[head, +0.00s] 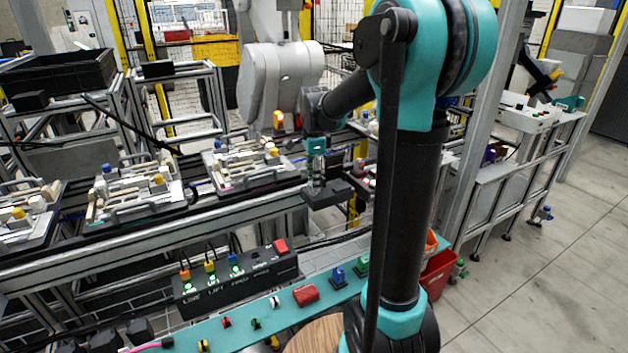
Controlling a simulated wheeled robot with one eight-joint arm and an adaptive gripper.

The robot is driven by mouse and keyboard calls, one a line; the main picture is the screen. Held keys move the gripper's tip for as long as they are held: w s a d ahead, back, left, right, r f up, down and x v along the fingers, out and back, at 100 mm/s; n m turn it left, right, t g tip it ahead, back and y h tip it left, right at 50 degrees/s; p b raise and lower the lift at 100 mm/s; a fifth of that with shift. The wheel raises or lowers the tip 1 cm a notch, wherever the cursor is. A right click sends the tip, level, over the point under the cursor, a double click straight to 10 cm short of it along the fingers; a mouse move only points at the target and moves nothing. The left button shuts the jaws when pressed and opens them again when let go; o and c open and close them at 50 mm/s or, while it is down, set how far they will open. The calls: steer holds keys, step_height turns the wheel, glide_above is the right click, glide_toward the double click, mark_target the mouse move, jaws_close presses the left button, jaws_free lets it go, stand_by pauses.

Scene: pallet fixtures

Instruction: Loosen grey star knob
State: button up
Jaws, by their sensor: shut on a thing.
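My gripper (325,192) points down over the conveyor line, just right of a pallet fixture (252,168). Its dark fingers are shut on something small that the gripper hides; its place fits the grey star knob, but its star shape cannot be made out. Part of another fixture (368,178) shows right of the gripper, mostly behind my arm. Another pallet fixture (138,192) with yellow knobs stands further left.
A black control box (235,280) with lit buttons and a teal shelf with a red block (305,294) lie in front of the conveyor. A red bin (440,272) is at right. A large grey robot arm (280,80) stands behind the line.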

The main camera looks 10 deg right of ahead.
steer(key=n, duration=1.6)
steer(key=shift+n, duration=2.3)
steer(key=o, duration=1.2)
steer(key=shift+c, duration=0.2)
